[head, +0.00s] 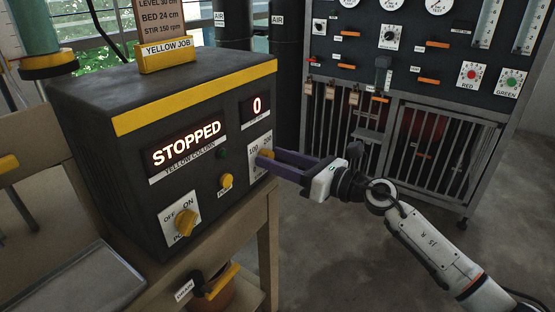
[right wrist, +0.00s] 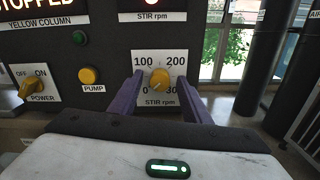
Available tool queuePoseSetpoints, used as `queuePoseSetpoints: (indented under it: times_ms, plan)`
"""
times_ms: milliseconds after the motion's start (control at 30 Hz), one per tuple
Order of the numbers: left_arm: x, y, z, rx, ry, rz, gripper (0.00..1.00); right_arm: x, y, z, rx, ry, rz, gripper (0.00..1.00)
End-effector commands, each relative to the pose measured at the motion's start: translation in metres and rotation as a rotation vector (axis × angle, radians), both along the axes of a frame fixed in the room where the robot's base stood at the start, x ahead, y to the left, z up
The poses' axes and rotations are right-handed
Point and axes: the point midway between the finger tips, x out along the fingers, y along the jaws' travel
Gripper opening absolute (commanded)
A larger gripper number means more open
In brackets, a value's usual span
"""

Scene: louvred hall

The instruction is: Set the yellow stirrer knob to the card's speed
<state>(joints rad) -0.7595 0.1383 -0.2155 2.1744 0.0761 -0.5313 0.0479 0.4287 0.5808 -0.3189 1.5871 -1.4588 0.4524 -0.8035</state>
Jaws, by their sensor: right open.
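The yellow stirrer knob (right wrist: 159,79) sits on a white dial plate marked STIR rpm, with 0, 100, 200 and 300 around it. Its pointer is too small to read surely. My right gripper (head: 268,163) is open, its purple fingers reaching to the dial on either side of the knob, with gaps visible in the right wrist view. In the head view the fingers partly hide the knob. The card (head: 158,20) above the box reads STIR 150 rpm. The speed display (head: 257,106) shows 0, and the status display (head: 187,144) reads STOPPED. My left gripper is out of view.
The dark yellow-banded control box (head: 120,98) stands on a wooden bench. Its power knob (head: 185,222) and yellow pump button (head: 226,181) lie left of the stirrer dial. A drain valve handle (head: 222,281) is below. A caged rack (head: 430,120) stands behind; open floor lies between.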

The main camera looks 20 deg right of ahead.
Motion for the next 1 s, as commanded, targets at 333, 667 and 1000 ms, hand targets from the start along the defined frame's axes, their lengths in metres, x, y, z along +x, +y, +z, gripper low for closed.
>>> queuePoseSetpoints:
  times_ms: [333, 667, 1000]
  plan:
    - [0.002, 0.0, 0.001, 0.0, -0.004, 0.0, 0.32, 0.0, 0.0, 0.0, 0.001, 0.001, 0.0, 0.02]
    - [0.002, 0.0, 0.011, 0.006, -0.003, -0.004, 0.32, 0.0, -0.001, 0.002, 0.062, 0.05, -0.001, 0.02]
    - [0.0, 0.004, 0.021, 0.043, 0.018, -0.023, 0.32, 0.0, -0.001, 0.004, 0.274, 0.217, -0.002, 0.02]
